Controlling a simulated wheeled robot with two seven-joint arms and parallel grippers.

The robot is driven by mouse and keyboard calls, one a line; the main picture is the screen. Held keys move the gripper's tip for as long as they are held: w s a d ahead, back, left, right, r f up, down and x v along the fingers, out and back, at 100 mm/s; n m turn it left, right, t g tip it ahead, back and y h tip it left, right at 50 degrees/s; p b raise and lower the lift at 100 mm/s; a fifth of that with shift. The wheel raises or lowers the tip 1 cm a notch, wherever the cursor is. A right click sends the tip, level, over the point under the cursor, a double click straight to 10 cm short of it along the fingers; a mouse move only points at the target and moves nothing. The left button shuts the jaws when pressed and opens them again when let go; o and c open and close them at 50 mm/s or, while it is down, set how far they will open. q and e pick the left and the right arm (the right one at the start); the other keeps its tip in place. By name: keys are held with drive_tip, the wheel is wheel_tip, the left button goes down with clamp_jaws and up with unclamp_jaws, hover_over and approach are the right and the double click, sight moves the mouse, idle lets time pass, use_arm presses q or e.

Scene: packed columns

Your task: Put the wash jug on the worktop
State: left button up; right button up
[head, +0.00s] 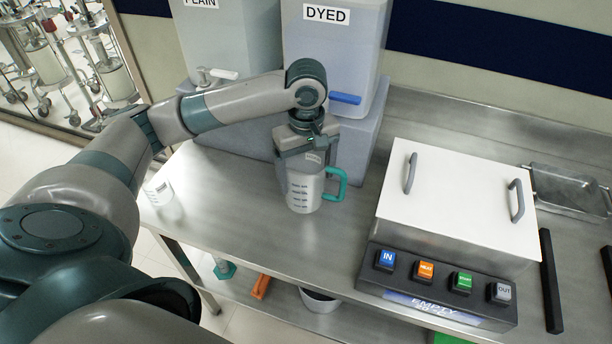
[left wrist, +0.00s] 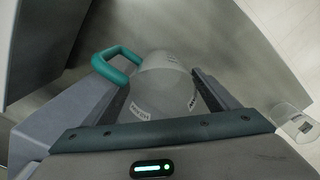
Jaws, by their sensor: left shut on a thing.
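The wash jug (head: 303,190) is a pale, translucent jug with dark markings and a teal handle on its right side. It is upright at the worktop (head: 235,200), in front of the DYED tank; I cannot tell whether its base touches the surface. My left gripper (head: 308,153) comes down from above and is shut on the jug near its top. In the left wrist view the jug (left wrist: 162,85) sits between the two fingers (left wrist: 165,95), with its teal handle to the left. My right gripper is in neither view.
The PLAIN tank (head: 225,45) and DYED tank (head: 335,55) stand behind on a grey block. A white-lidded machine (head: 460,200) with several buttons is right of the jug. A clear beaker (head: 162,198) stands near the worktop's left edge. A metal tray (head: 568,190) lies far right.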

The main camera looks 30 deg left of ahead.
use_arm(q)
drive_tip(key=shift+s+f, duration=0.1)
drive_tip(key=shift+f, duration=0.65)
drive_tip(key=o, duration=1.1)
drive_tip(key=shift+f, duration=0.15)
drive_tip(key=shift+r, duration=0.55)
wheel_tip(320, 180, up, 11)
drive_tip(key=b, duration=0.1)
drive_tip(key=shift+r+b, duration=0.15)
drive_tip(key=shift+b, duration=0.2)
